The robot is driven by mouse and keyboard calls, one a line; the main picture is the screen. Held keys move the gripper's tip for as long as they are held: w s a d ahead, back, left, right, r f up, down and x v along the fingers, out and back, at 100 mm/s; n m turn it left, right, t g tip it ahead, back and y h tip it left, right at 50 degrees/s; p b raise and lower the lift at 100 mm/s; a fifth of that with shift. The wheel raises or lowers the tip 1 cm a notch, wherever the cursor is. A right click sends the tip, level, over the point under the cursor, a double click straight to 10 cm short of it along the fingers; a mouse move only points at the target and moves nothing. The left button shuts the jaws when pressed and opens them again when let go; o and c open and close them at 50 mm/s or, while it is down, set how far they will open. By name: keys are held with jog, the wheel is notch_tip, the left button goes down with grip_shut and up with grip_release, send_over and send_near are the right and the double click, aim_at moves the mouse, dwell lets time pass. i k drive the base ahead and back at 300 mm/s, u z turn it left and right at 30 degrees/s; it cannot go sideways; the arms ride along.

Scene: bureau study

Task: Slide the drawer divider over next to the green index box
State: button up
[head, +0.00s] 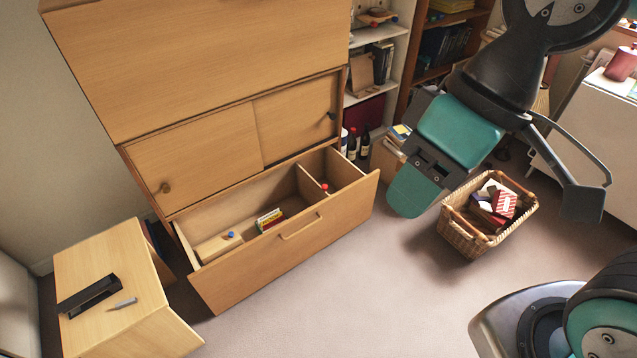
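A drawer (262,262) stands pulled out at the bottom of the wooden bureau. An upright thin wooden divider (309,184) crosses it right of the middle. A small red knob or cap (324,187) shows by the divider's front end; I cannot tell whether it is attached. A pale wooden piece with a blue knob (230,235) sits at the drawer's left end. I cannot make out a green index box. My gripper (494,206) is open and empty, well right of the drawer.
A low wooden cabinet (105,250) at left bears a black stapler-like item (90,294) and a grey one (123,304). The carpet (330,300) before the drawer is clear.

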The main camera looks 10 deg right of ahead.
aim_at(311, 191)
jog(key=u, duration=0.5)
jog(key=k, duration=1.1)
jog(key=z, duration=0.85)
jog(key=i, duration=1.4)
jog(key=u, duration=0.6)
jog(key=i, duration=0.5)
jog(key=u, duration=0.5)
